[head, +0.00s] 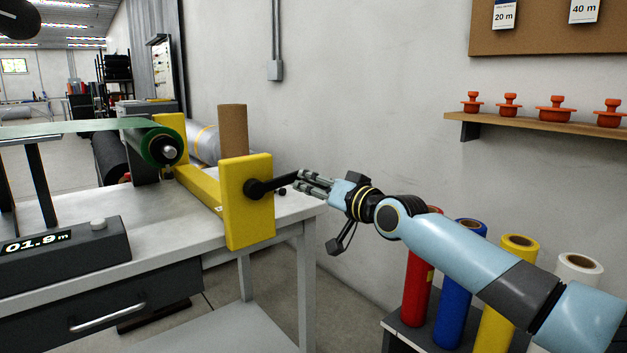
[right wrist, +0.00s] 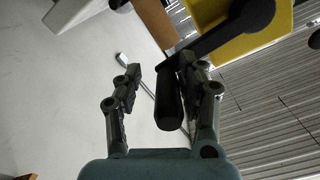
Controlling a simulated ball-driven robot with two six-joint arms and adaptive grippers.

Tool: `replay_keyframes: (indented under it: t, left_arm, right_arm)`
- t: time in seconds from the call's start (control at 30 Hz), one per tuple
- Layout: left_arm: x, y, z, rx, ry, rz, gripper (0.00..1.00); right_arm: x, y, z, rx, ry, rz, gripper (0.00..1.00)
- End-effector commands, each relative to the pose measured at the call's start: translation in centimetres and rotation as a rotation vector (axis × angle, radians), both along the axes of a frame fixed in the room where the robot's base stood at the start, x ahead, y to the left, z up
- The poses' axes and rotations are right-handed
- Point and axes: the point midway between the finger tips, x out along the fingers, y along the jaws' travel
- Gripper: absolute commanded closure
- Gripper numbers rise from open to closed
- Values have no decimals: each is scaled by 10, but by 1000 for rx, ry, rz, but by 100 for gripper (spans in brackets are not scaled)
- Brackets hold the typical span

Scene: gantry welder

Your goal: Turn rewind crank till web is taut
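The rewind crank (head: 268,187) is a black arm on the outer face of a yellow end block (head: 247,220). Its dark handle (right wrist: 168,100) points between the fingers of my right gripper (head: 315,185). In the right wrist view the fingers (right wrist: 165,92) stand apart on both sides of the handle. The handle lies close to the right-hand finger, with a gap to the left-hand one; contact is unclear. The translucent green web (head: 75,128) runs from the left to the green-edged roll (head: 162,148). My left gripper is not in view.
A counter box (head: 65,255) reading 01.9 m sits on the grey bench (head: 185,232). A brown cardboard core (head: 233,130) stands behind the yellow block. Coloured rolls (head: 455,285) stand below my right arm. A shelf (head: 540,123) with orange parts is on the wall.

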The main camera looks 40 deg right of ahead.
Motion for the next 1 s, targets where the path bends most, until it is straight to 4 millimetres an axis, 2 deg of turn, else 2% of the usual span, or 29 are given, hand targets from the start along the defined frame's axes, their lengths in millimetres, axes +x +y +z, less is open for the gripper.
replay_keyframes:
  t: [0.37,0.47,0.8,1.0]
  left_arm:
    - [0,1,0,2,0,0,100]
    - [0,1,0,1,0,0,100]
    - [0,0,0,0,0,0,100]
    - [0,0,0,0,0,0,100]
  right_arm:
    - [-1,0,7,-3,-15,1,53]
    - [-9,-1,7,-4,-14,0,53]
    - [-53,-3,6,-7,-11,3,53]
    - [-67,-5,5,-4,-10,-1,53]
